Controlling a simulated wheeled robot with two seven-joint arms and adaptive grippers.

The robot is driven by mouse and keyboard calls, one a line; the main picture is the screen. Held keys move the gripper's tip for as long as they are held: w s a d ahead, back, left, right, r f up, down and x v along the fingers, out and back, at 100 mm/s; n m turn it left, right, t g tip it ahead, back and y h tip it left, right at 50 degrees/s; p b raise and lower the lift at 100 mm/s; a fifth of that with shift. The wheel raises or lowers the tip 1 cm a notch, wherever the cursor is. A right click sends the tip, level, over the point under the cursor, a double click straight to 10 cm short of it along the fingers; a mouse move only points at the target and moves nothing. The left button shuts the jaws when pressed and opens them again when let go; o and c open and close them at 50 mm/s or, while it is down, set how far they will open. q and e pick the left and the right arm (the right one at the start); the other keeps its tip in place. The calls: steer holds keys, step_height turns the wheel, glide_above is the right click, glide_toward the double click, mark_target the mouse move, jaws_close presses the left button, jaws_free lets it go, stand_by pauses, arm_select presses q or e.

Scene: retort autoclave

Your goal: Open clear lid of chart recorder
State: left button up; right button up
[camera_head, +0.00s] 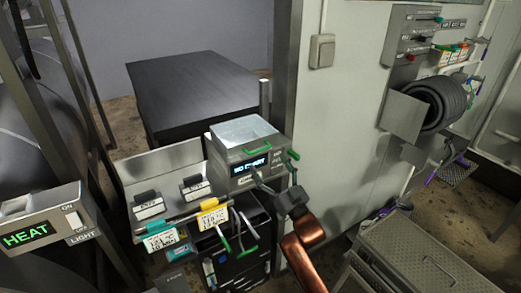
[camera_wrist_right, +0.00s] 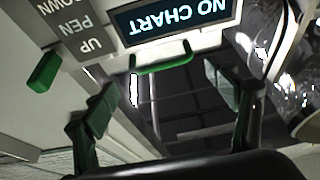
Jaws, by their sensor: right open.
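The chart recorder (camera_head: 228,172) is a grey box with a lit display reading NO CHART, right of centre in the head view. Its clear lid (camera_head: 243,131) lies closed over the top, with a green handle (camera_head: 257,150) along its front edge. In the wrist view the green handle (camera_wrist_right: 161,68) shows just below the display (camera_wrist_right: 178,18). My right gripper (camera_head: 275,177) is open in front of the recorder. Its fingers (camera_wrist_right: 160,88) stand to either side of the handle in the wrist view; contact is not visible. My left gripper is not in view.
A green lever (camera_head: 292,155) is at the recorder's right, beside the PEN UP/DOWN label (camera_wrist_right: 80,25). Tagged holders (camera_head: 150,205) stand left. A dark table (camera_head: 200,85) is behind, a pale cabinet wall (camera_head: 335,130) right, and a metal case (camera_head: 430,250) lower right.

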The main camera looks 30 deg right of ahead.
mark_target(260, 150)
steer(key=x, duration=0.6)
steer(key=shift+w+p, duration=0.25)
steer(key=shift+p, duration=0.1)
steer(key=shift+c, duration=0.7)
